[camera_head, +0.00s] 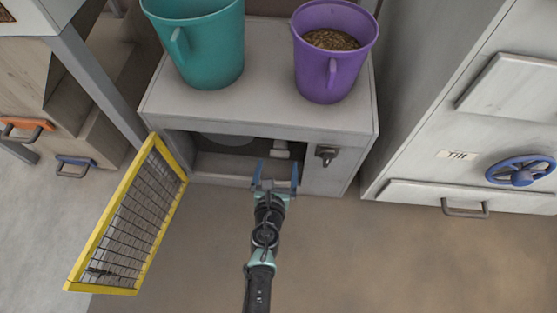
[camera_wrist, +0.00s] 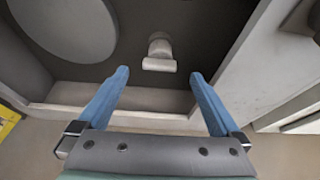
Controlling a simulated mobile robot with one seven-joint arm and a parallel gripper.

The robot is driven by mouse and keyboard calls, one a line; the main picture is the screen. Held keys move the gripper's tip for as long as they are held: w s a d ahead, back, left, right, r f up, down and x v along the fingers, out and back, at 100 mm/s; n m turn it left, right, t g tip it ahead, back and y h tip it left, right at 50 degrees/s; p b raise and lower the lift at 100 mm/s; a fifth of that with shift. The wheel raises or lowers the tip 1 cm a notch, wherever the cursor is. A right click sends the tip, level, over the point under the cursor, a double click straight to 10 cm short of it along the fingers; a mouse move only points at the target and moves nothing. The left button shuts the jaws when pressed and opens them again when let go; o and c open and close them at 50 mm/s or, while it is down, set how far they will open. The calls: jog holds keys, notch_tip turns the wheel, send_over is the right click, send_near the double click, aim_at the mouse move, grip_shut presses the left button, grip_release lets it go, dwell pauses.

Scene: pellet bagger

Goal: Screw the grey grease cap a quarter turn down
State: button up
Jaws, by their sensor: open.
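The grey grease cap (camera_wrist: 159,54) shows in the wrist view inside the dark recess of the grey cabinet, ahead of my fingertips and between their lines. It also shows in the head view (camera_head: 281,150), just beyond my gripper (camera_head: 275,172). In the wrist view my gripper (camera_wrist: 158,78) has its two blue fingers spread wide with nothing between them. The fingers are at the recess opening, apart from the cap. A large grey disc (camera_wrist: 68,28) lies left of the cap on the back of the recess.
A yellow-framed mesh guard (camera_head: 130,215) stands swung open at the left of the recess. A dark latch (camera_head: 327,155) is on the cabinet front at right. A teal bucket (camera_head: 205,45) and a purple bucket of pellets (camera_head: 330,60) stand on top. Floor in front is clear.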

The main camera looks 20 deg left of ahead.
aim_at(280, 153)
jog(key=shift+b+x, duration=0.65)
jog(key=shift+x, duration=1.4)
jog(key=c, duration=1.4)
jog(key=shift+d, duration=0.1)
